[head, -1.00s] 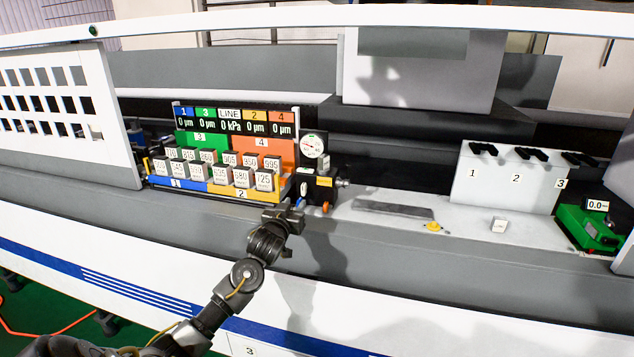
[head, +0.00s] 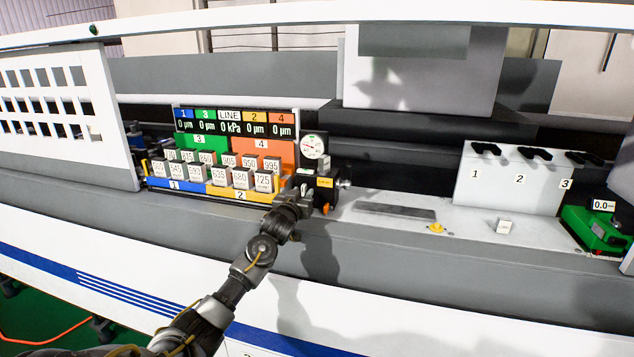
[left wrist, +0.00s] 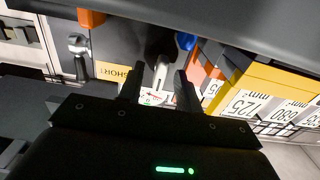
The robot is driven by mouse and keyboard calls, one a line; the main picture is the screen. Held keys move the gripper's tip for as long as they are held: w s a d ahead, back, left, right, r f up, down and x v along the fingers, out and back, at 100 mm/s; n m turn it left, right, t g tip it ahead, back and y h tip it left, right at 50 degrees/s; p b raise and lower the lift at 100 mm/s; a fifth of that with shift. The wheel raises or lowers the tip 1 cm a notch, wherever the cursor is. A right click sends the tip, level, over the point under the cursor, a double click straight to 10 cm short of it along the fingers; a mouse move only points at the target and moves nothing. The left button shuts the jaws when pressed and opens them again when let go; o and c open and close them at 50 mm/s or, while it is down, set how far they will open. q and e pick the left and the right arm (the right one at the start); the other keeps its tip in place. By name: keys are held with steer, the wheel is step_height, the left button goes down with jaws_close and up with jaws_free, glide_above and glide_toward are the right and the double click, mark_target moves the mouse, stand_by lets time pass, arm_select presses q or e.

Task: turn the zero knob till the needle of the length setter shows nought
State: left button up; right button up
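The length setter (head: 318,190) is a black box with a round white dial (head: 314,146) on top, right of the block rack. The dial shows a red needle, but its reading is too small to tell. In the left wrist view the setter carries a yellow SHORT label (left wrist: 118,72), a silver knob (left wrist: 78,45), an orange part (left wrist: 92,18) and a pale lever (left wrist: 161,72). I cannot tell which is the zero knob. My left gripper (head: 304,190) is at the setter's front left. In the wrist view its fingers (left wrist: 157,76) are apart, with the lever between or just beyond them; contact is unclear.
A rack of numbered gauge blocks (head: 215,178) stands close left of the setter. To the right are a flat dark bar (head: 395,211), a yellow piece (head: 437,228), a small white block (head: 504,226) and a green device (head: 594,232). The ledge between them is partly clear.

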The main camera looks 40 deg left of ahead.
arm_select(q)
jaws_close()
steer(key=shift+r+n+p, duration=0.15)
steer(key=shift+n+p, duration=0.45)
steer(key=shift+n, duration=0.1)
steer(key=shift+n+p, duration=0.55)
steer(key=shift+n, duration=0.25)
steer(key=shift+n+p, duration=0.35)
steer(key=shift+n, duration=0.45)
steer(key=shift+f, duration=0.2)
